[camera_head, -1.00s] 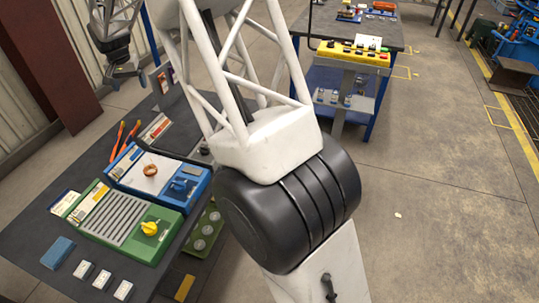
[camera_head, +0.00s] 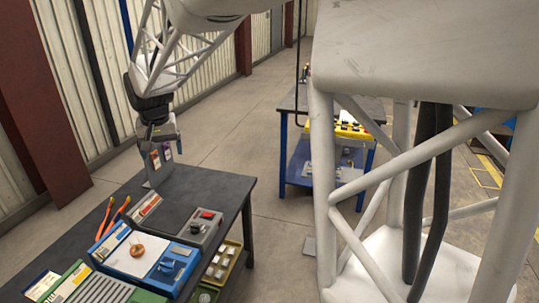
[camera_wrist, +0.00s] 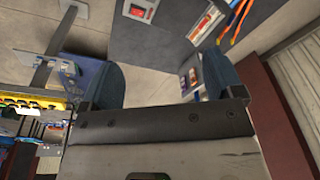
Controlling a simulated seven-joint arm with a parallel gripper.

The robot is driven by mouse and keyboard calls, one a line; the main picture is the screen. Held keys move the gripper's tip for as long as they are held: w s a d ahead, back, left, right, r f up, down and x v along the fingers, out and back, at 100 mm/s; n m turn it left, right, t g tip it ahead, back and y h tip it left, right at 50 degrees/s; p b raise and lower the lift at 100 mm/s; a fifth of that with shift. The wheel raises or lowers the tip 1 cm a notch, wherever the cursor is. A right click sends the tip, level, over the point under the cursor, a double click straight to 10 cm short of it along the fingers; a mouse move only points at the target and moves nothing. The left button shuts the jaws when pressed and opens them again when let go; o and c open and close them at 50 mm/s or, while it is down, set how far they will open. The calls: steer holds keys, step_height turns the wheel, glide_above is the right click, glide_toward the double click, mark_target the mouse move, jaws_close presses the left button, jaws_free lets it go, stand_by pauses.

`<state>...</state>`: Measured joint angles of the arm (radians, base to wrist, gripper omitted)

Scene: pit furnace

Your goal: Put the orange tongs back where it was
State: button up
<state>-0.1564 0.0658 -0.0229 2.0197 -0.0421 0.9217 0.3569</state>
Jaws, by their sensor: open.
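The orange tongs (camera_head: 112,217) lie on the dark workbench (camera_head: 205,190), behind the blue panel device, with two orange arms spread in a V. They also show at the upper right in the wrist view (camera_wrist: 240,20), partly cut off by the frame edge. My gripper (camera_head: 160,140) hangs near the bench's far end, in front of or above a small stand with cards, apart from the tongs. In the wrist view its two dark blue fingers (camera_wrist: 158,82) are wide apart, with nothing between them.
A blue panel device (camera_head: 148,252) with a copper ring and a green ribbed device (camera_head: 95,287) fill the near bench. A grey box with a red switch (camera_head: 203,224) sits right of the tongs. A card stand (camera_head: 161,158) is at the far end. A blue table (camera_head: 325,165) stands beyond open floor.

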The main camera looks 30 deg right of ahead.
steer(key=s+d+f, duration=0.1)
steer(key=s+d, duration=0.2)
steer(key=s, duration=0.9)
steer(key=s+d+f+n, duration=0.1)
steer(key=s+d, duration=0.3)
steer(key=s, duration=0.9)
steer(key=s+d+f, duration=0.1)
steer(key=s+d, duration=0.2)
steer(key=s, duration=1)
steer(key=shift+s+d+n+t, duration=0.2)
steer(key=shift+d+n+t, duration=0.05)
steer(key=shift+n+t, duration=0.15)
steer(key=shift+c, duration=0.5)
